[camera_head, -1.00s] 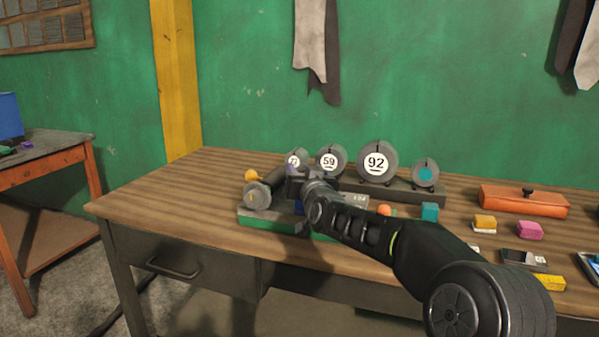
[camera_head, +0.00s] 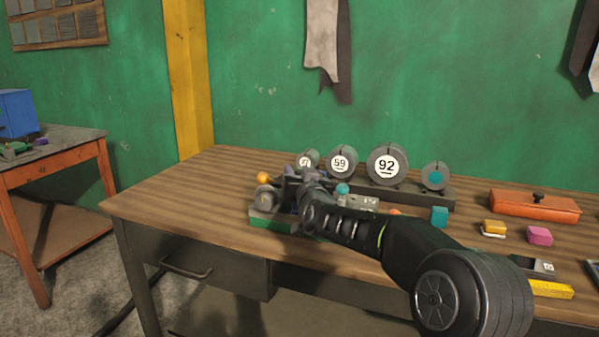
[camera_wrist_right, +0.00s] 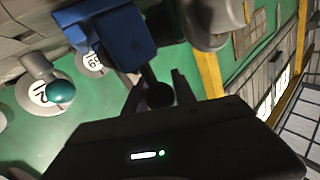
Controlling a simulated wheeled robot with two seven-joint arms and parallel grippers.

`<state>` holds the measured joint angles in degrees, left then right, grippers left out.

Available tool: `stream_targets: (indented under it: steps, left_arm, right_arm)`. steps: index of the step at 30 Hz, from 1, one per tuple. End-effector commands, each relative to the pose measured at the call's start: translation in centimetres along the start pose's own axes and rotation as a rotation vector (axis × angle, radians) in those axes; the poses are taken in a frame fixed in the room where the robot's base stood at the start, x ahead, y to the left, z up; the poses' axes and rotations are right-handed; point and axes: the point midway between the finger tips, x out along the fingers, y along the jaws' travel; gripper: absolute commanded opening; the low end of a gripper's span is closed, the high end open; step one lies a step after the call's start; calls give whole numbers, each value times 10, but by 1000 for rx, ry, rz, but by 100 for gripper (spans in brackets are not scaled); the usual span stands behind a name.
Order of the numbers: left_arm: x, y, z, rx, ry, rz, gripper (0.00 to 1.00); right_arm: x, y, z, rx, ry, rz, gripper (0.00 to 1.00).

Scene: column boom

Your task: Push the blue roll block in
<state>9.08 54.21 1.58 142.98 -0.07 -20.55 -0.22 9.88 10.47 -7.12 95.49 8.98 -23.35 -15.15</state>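The blue roll block (camera_wrist_right: 112,36) shows in the right wrist view, just past my right gripper's fingertips. A dark rod with a round dark knob (camera_wrist_right: 158,95) lies between the two fingers, and its join to the block is not clear. My right gripper (camera_wrist_right: 155,82) has its fingers apart, with visible gaps on both sides of the knob. In the head view my right gripper (camera_head: 288,184) is over the green-based fixture (camera_head: 272,224), and wrist and arm hide most of the block. My left gripper is not in view.
A teal ball (camera_head: 342,189) is right of my gripper and an orange-yellow ball (camera_head: 263,178) left. An orange box (camera_head: 535,206) and small blocks lie right. The bench's left end is clear.

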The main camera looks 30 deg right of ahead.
Motion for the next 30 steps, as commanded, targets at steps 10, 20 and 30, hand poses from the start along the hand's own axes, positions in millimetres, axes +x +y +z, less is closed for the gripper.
stream_targets:
  steps: [10, 20, 30]
  left_arm:
    - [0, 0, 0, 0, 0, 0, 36]
    - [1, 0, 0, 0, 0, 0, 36]
    - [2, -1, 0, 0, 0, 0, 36]
  right_arm:
    - [0, 0, 0, 0, -1, 0, 52]
    - [-14, 0, 0, 2, 0, 0, 52]
    - [-68, 0, -1, 1, 1, 0, 52]
